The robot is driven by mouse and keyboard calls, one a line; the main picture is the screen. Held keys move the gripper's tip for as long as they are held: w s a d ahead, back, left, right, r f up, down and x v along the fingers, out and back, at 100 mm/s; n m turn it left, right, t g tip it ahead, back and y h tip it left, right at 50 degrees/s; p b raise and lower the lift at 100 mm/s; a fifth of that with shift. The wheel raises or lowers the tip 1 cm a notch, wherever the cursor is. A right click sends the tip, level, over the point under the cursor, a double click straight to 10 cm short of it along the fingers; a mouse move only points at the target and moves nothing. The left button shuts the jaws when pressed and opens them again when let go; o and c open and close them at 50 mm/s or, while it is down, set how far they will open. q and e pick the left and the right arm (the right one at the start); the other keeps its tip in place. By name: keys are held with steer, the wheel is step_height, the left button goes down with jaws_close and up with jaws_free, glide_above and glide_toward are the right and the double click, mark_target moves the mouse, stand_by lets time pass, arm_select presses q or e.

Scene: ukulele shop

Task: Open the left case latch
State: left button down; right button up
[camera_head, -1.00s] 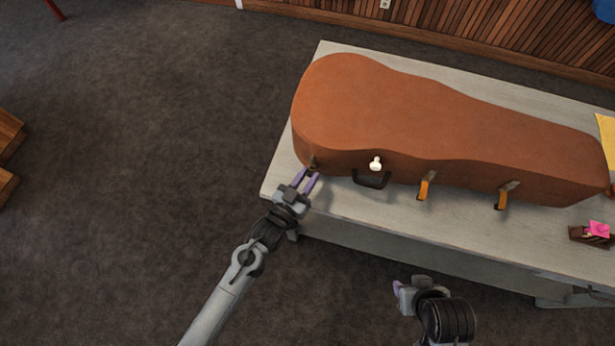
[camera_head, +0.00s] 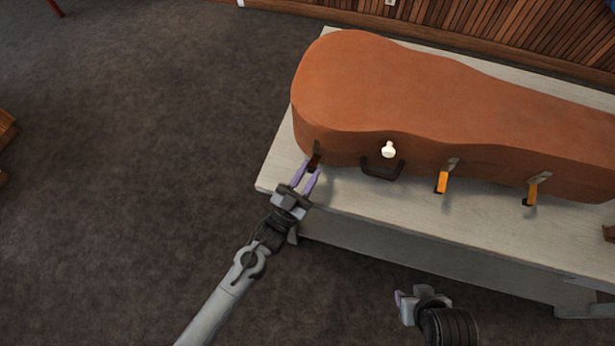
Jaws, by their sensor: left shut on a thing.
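A closed orange-brown ukulele case (camera_head: 430,110) lies on a pale table, its latched side toward me. The left case latch (camera_head: 315,158) is at the case's left end, partly hidden by my gripper. My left gripper (camera_head: 308,176), with purple fingers, is shut on this latch. Two other latches (camera_head: 442,181) and (camera_head: 531,192) hang down with orange tabs on the case's front, right of the handle. My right gripper (camera_head: 402,300) is low in the picture, in front of the table and away from the case; its fingers are mostly hidden.
A black handle (camera_head: 381,168) and a pale round-topped piece (camera_head: 388,149) are on the case front between the latches. The table (camera_head: 390,215) has a bare strip along its front edge. Dark carpet (camera_head: 150,150) lies open to the left.

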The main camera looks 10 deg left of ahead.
arm_select(q)
steer(key=shift+s+d+h, duration=0.1)
steer(key=shift+d+h, duration=0.05)
steer(key=shift+h, duration=0.15)
steer(key=c, duration=1.3)
jaws_free()
steer(key=shift+o, duration=1.4)
steer(key=shift+d, duration=0.1)
steer(key=shift+f, duration=0.1)
steer(key=shift+s+a+f, duration=0.1)
steer(key=shift+s+a, duration=0.05)
steer(key=shift+a, duration=0.05)
steer(key=v, duration=1)
steer(key=shift+s, duration=0.2)
